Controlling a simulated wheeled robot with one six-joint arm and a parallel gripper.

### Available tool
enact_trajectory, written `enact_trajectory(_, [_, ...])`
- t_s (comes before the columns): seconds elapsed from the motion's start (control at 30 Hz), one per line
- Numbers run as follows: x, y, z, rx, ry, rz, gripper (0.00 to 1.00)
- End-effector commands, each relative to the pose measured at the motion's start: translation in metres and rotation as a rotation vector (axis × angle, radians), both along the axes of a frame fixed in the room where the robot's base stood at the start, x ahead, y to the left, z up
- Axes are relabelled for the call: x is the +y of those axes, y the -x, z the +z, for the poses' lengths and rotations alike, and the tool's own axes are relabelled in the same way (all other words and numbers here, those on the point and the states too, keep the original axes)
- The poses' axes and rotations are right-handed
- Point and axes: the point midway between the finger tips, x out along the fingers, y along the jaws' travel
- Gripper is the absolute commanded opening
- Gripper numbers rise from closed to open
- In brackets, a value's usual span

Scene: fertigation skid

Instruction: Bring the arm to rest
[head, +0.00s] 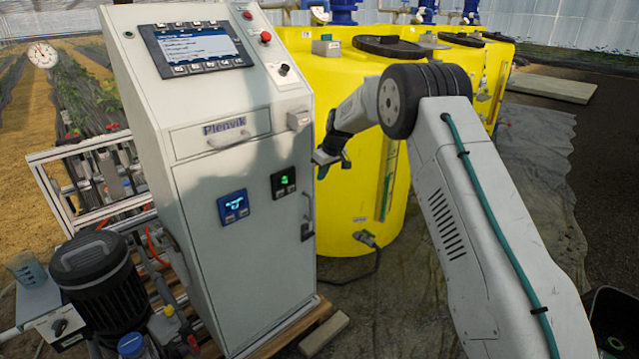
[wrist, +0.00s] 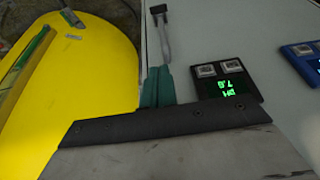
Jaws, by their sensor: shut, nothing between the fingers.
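My gripper (head: 327,163) is at the right side of the grey control cabinet (head: 245,260), near its right front edge in the head view. In the wrist view its teal fingers (wrist: 158,88) are together with nothing between them. They point toward the cabinet's door edge, beside the black pH display (wrist: 228,82), which reads in green. The same display shows in the head view (head: 284,182). A grey door handle (wrist: 162,35) lies just beyond the fingertips in the wrist view. I cannot tell whether the fingers touch the cabinet. My arm reaches in from the lower right, bent at its elbow.
A yellow tank (head: 345,215) stands close behind my gripper. A blue display (head: 233,206) sits on the cabinet door and a screen (head: 197,45) on top. A black motor (head: 100,280) and a beaker (head: 27,270) stand at left. The floor mat (head: 400,310) has free room.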

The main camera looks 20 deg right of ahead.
Motion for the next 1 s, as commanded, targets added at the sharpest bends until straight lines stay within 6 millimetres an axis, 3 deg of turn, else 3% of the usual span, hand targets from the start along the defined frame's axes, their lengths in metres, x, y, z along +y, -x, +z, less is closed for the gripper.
enact_trajectory(0.27, [-0.003, 0.009, 0.015, 0.024, -0.016, -0.041, 0.0])
enact_trajectory(0.37, [-0.003, 0.03, -0.005, 0.108, -0.025, -0.09, 0.0])
enact_trajectory(0.47, [-0.004, 0.067, -0.015, 0.209, -0.028, -0.144, 0.0])
enact_trajectory(0.57, [-0.003, 0.108, 0.0, 0.285, -0.023, -0.197, 0.0])
enact_trajectory(0.77, [-0.003, 0.186, 0.046, 0.382, -0.002, -0.281, 0.0])
enact_trajectory(1.0, [-0.002, 0.304, 0.113, 0.458, 0.037, -0.382, 0.0])
